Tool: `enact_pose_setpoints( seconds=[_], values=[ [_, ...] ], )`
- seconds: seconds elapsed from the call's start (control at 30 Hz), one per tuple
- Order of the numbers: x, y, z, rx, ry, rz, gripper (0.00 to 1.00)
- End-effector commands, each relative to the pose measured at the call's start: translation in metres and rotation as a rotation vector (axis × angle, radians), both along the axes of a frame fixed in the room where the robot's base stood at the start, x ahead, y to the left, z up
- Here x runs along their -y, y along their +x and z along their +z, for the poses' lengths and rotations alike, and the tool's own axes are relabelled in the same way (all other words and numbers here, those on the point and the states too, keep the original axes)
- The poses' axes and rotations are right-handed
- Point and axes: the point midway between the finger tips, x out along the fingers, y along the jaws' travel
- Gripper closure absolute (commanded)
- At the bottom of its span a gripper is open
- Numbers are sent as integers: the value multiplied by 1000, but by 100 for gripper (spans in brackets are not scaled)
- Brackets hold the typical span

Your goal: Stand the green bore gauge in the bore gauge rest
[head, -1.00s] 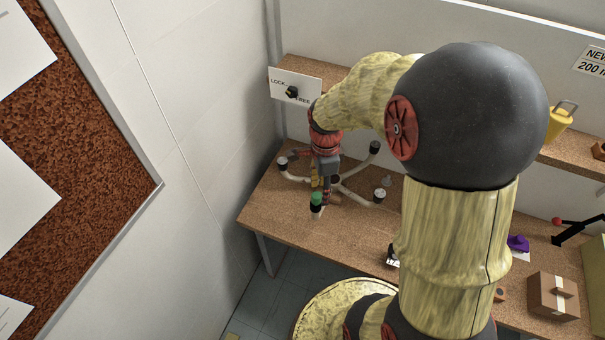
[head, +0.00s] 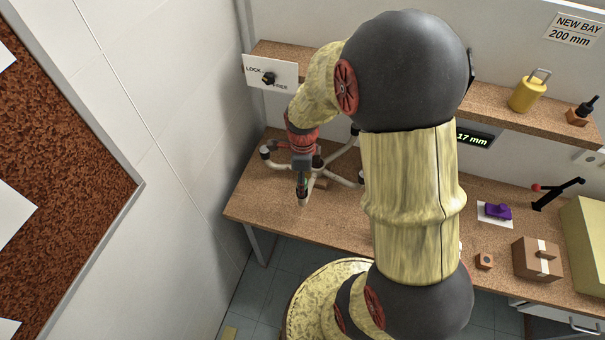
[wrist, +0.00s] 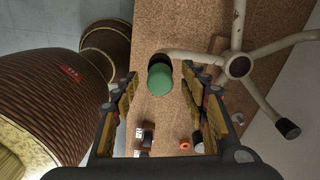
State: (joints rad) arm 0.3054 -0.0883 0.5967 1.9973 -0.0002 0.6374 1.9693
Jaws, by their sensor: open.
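A green cylinder (wrist: 160,80), which looks like the green bore gauge, shows between my fingertips in the wrist view. A black part lies directly behind it, at the end of a pale chair-base leg. I cannot tell whether the green piece rests on that leg. My gripper (wrist: 160,76) is open around it, with a finger on either side and no clear contact. A small orange-brown block (head: 485,261) with a dark hole, possibly the rest, sits on the bench at right.
The star-shaped chair base (wrist: 238,66) has black-tipped legs around my gripper. A carton (head: 537,260), a purple item (head: 497,211) and a black lever (head: 558,193) are at right. The shelf (head: 430,88) holds a yellow weight (head: 528,92) and a block with a black-handled item (head: 580,112).

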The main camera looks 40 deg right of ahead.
Motion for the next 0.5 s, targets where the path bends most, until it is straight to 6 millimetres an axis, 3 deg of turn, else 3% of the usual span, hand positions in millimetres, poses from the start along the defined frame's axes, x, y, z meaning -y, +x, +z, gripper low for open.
enact_pose_setpoints(
  seconds=[0.2,0.5],
  values=[
    [0,0,-15,1,-1,1,56],
    [0,0,-16,2,-1,1,57]
  ],
)
